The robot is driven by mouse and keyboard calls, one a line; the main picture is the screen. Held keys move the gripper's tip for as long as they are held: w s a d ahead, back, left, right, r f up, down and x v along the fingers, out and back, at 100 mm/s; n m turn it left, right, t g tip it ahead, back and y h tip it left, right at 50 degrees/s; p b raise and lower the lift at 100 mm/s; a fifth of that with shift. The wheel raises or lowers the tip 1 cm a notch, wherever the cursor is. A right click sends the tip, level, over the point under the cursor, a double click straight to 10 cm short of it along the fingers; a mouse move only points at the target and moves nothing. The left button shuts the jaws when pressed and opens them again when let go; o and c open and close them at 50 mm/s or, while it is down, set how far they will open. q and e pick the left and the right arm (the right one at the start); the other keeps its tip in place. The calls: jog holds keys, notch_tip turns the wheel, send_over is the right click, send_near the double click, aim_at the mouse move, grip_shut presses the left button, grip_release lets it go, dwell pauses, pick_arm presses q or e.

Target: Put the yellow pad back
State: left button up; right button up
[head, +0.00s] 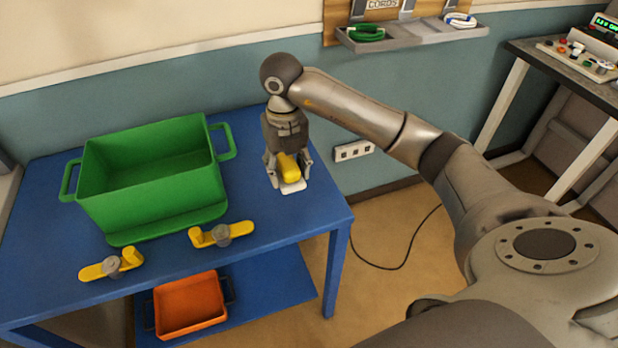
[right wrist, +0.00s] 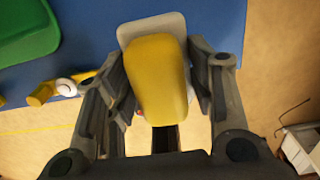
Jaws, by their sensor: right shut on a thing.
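The yellow pad (head: 289,167) is between the fingers of my right gripper (head: 287,171), over the right end of the blue table. My right gripper is shut on it. In the right wrist view the yellow pad (right wrist: 157,75) fills the space between the two dark fingers (right wrist: 158,95). A pale grey-white plate (head: 293,187) shows just below the pad; it also shows past the pad's end in the right wrist view (right wrist: 150,25). I cannot tell if plate and pad are joined, or if they touch the table. My left gripper is not in view.
A green crate (head: 152,215) stands on the blue table (head: 270,222) to the left. Two yellow levers with grey knobs (head: 221,235) (head: 110,267) are at the table's front. An orange bin (head: 189,304) is on the lower shelf. A grey wall tray (head: 415,36) holds cable coils.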

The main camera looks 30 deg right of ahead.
send_over(308, 190)
jog(key=f, duration=0.3)
jog(key=a+f, duration=0.1)
jog(key=f, duration=0.1)
jog(key=shift+s+f+p, duration=0.1)
jog(key=shift+f+p, duration=0.1)
jog(key=shift+p, duration=0.2)
jog(key=f, duration=0.2)
jog(key=d+f+p, duration=0.1)
jog(key=f, duration=0.1)
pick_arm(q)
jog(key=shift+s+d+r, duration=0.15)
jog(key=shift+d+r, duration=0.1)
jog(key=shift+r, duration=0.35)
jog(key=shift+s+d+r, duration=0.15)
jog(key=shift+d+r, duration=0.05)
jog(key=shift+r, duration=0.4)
pick_arm(e)
jog(key=shift+f, duration=0.1)
jog(key=o, duration=0.9)
pick_arm(q)
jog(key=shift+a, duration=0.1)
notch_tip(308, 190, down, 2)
jog(key=shift+b, duration=0.9)
pick_arm(e)
notch_tip(308, 190, up, 12)
jog(key=shift+r, duration=0.1)
